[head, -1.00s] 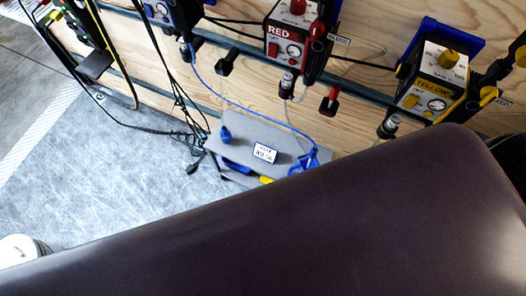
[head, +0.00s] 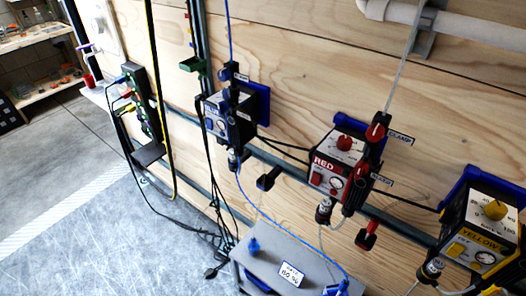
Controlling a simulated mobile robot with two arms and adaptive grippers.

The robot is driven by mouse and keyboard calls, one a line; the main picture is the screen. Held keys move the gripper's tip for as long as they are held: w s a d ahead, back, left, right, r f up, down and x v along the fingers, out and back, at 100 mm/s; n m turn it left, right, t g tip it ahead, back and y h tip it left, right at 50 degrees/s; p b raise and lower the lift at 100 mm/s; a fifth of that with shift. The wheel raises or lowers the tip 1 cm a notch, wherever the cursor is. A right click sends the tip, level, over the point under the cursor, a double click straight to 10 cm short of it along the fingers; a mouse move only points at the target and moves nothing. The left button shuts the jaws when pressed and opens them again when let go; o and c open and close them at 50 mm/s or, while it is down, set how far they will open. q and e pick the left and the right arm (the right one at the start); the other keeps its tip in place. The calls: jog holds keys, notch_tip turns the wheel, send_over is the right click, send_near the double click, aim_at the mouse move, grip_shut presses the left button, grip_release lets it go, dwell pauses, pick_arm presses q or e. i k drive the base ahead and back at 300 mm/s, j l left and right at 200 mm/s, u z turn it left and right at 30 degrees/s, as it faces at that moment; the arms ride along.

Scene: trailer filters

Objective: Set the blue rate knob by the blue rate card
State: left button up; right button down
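The blue pump unit (head: 228,118) hangs on the wooden wall left of centre, with a blue plate behind it. I see it from an angle. Its rate knob is too small and too much in shadow for me to read its setting. A small white card (head: 290,273) with dark print lies on a grey case (head: 262,262) at the bottom. I cannot read its print reliably or confirm that it is the blue rate card. Neither of my grippers is in view.
A red unit (head: 337,170) and a yellow unit (head: 482,228) hang farther right. A power strip (head: 143,105) with cables hangs at left. Blue tubing (head: 293,235) runs down to the case. The grey floor (head: 110,245) at lower left is clear.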

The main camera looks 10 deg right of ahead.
aim_at(225, 91)
jog(key=j+z, duration=0.45)
jog(key=k+j+z, duration=0.15)
jog(key=z, duration=0.3)
jog(key=k+j+z, duration=0.15)
jog(key=j+z, duration=0.3)
